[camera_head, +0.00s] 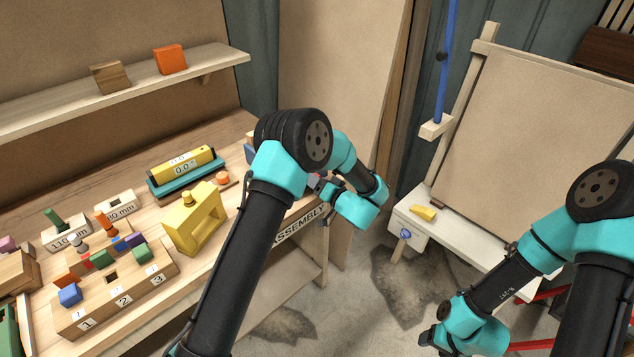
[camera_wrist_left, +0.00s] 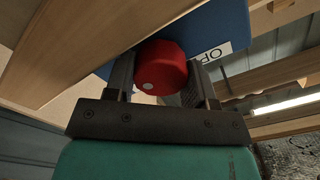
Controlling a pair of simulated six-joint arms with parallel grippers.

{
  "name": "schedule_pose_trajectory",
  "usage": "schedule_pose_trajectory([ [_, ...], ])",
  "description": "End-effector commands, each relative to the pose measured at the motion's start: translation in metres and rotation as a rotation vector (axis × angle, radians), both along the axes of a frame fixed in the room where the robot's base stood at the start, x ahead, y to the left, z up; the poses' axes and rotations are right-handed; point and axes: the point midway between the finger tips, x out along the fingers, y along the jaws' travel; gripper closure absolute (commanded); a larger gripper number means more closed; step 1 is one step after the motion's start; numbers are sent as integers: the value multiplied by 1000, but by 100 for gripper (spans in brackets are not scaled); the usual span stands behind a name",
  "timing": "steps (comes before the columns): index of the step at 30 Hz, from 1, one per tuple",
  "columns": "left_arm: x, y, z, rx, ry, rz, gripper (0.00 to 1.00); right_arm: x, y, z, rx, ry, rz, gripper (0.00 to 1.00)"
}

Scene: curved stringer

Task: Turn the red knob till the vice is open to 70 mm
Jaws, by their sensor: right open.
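In the left wrist view the red knob (camera_wrist_left: 161,68) stands out from the blue body of the vice (camera_wrist_left: 205,32), which has a partly covered white label. My left gripper (camera_wrist_left: 160,80) has one finger on each side of the knob, with no clear gap. In the head view my left gripper (camera_head: 318,184) is at the bench's right end, and my arm hides most of the vice and the knob. The vice's jaw opening does not show. My right gripper (camera_head: 430,338) is low at the bottom right, away from the bench, open and empty.
The bench holds a yellow digital level (camera_head: 181,162) on a teal base, a yellow frame (camera_head: 195,222), a numbered block (camera_head: 118,296) with coloured pegs, and two labelled gauge blocks (camera_head: 115,207). A white stand with an easel board (camera_head: 545,150) is at the right.

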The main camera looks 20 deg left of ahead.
Motion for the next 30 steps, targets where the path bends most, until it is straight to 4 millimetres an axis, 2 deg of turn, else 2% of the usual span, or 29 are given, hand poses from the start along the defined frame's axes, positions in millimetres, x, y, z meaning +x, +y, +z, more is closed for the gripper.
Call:
schedule_pose_trajectory([
  [1,0,0,0,0,0,0,65,0,0,0,0,0,0,39],
  [4,0,0,0,0,0,0,74,0,0,0,0,0,0,39],
  [17,0,0,0,-36,-58,0,74,0,0,0,0,0,0,39],
  [30,-1,0,0,-201,-326,1,74,0,0,0,0,0,0,39],
])
